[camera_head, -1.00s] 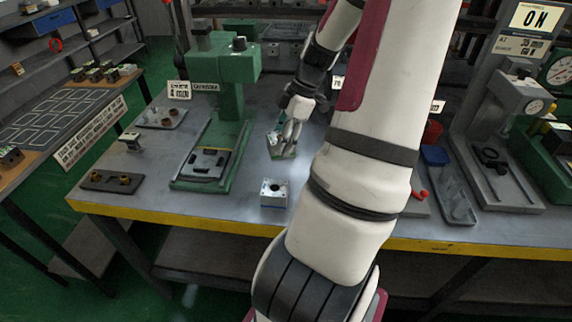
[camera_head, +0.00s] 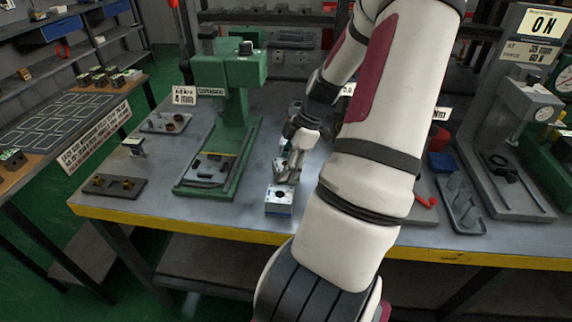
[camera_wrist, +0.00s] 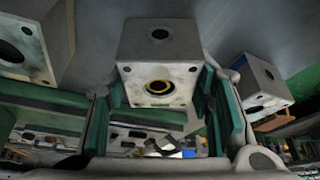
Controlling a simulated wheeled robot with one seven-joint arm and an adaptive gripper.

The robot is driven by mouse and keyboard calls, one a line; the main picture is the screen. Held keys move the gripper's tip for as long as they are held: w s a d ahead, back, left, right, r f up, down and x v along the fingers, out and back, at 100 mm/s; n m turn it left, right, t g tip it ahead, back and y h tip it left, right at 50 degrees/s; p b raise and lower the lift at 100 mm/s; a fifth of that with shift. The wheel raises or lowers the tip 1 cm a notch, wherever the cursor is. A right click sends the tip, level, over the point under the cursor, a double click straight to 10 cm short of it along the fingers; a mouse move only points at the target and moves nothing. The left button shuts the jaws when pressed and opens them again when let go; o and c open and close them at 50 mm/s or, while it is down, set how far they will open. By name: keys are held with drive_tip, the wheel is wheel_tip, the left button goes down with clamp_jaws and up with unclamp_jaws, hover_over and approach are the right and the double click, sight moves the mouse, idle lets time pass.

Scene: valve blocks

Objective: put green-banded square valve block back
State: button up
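A pale square valve block (camera_head: 278,198) with a dark bore on top and a bluish band stands near the table's front edge. My gripper (camera_head: 287,174) is just behind and above it, pointing down. In the wrist view, a pale square block (camera_wrist: 160,50) with a yellow-ringed bore lies between the two green finger pads, which stand wide apart. I cannot tell whether they touch it. Two more pale blocks show there, one at the left (camera_wrist: 28,42) and one at the right (camera_wrist: 265,82).
A green press (camera_head: 235,110) stands left of my gripper. A grey gauge stand (camera_head: 500,170) is at far right. A side table with outlined squares (camera_head: 62,122) is at left.

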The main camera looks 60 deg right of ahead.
drive_tip(key=o, duration=0.4)
drive_tip(key=shift+o, duration=0.2)
drive_tip(key=p+v, duration=0.3)
drive_tip(key=v, duration=0.9)
drive_tip(key=w+a+r+m+g+h, duration=0.1)
drive_tip(key=w+a+r+m+g, duration=0.3)
drive_tip(key=a, duration=0.6)
drive_tip(key=w+a+r+n+t+h, duration=0.1)
drive_tip(key=a+r+h, duration=0.1)
drive_tip(key=a+r, duration=0.6)
drive_tip(key=s+a+m+t, duration=0.1)
drive_tip(key=s+a+m, duration=0.2)
drive_tip(key=a, duration=0.6)
drive_tip(key=s+a+r+m+t, duration=0.1)
drive_tip(key=s+a+m, duration=0.2)
drive_tip(key=s+a, duration=0.4)
drive_tip(key=a, duration=0.3)
drive_tip(key=shift+s+r+t, duration=0.2)
drive_tip(key=shift+r+t, duration=0.05)
drive_tip(key=shift+t, duration=0.15)
